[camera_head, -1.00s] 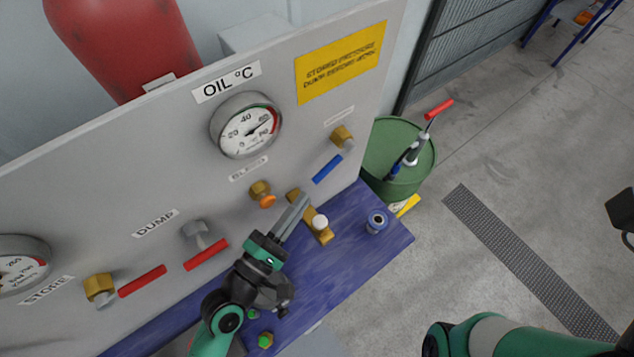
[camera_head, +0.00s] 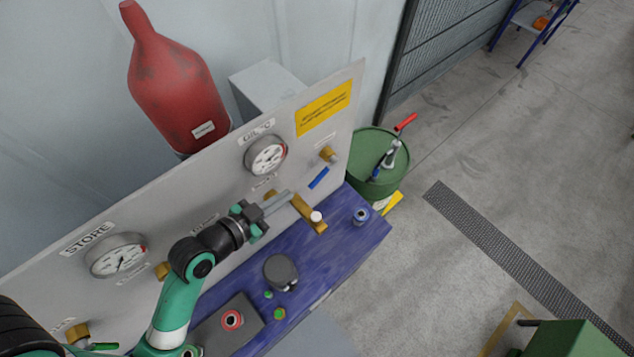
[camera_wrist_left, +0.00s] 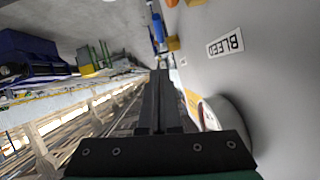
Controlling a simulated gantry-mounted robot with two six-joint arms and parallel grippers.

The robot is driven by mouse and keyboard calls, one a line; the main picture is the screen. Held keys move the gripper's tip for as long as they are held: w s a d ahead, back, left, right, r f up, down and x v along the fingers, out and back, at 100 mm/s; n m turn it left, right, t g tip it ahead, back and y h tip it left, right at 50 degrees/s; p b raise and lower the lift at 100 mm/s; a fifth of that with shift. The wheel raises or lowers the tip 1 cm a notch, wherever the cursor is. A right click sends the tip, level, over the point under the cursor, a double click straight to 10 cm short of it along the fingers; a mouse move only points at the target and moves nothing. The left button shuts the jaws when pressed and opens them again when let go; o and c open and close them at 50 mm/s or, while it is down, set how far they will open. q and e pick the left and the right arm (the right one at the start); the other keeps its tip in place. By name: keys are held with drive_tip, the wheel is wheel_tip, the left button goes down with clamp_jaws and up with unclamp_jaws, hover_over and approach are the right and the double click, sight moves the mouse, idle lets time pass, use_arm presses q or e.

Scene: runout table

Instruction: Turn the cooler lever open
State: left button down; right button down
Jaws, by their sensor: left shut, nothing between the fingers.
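A blue lever (camera_head: 319,177) on a brass valve (camera_head: 328,155) sits at the right end of the grey panel, taken as the cooler lever. It slants down and left from the valve. Its label is too small to read. My left gripper (camera_head: 291,194) is shut and empty, left of and a little below the lever, apart from it. In the left wrist view the shut fingers (camera_wrist_left: 160,72) point toward the blue lever (camera_wrist_left: 157,27) and its brass valve (camera_wrist_left: 173,43). My right gripper is not in view.
A brass bar with a white knob (camera_head: 316,216) stands close by my left fingertips. The round gauge (camera_head: 266,155) is above them. A blue bench (camera_head: 345,240) runs below the panel. A green drum (camera_head: 375,165) stands beyond the panel's right end.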

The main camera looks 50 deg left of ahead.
use_arm(q)
drive_tip(key=b, duration=0.2)
hover_over(313, 186)
drive_tip(key=s, duration=0.3)
wheel_tip(313, 186, down, 3)
drive_tip(key=f, duration=0.1)
drive_tip(key=w+f, duration=0.1)
drive_tip(key=f, duration=0.1)
drive_tip(key=shift+w+d+f, duration=0.15)
drive_tip(key=shift+w+f, duration=0.35)
drive_tip(key=shift+f, duration=0.2)
wheel_tip(313, 186, down, 3)
drive_tip(key=shift+w+b, duration=0.15)
drive_tip(key=shift+b, duration=1)
drive_tip(key=shift+r, duration=0.25)
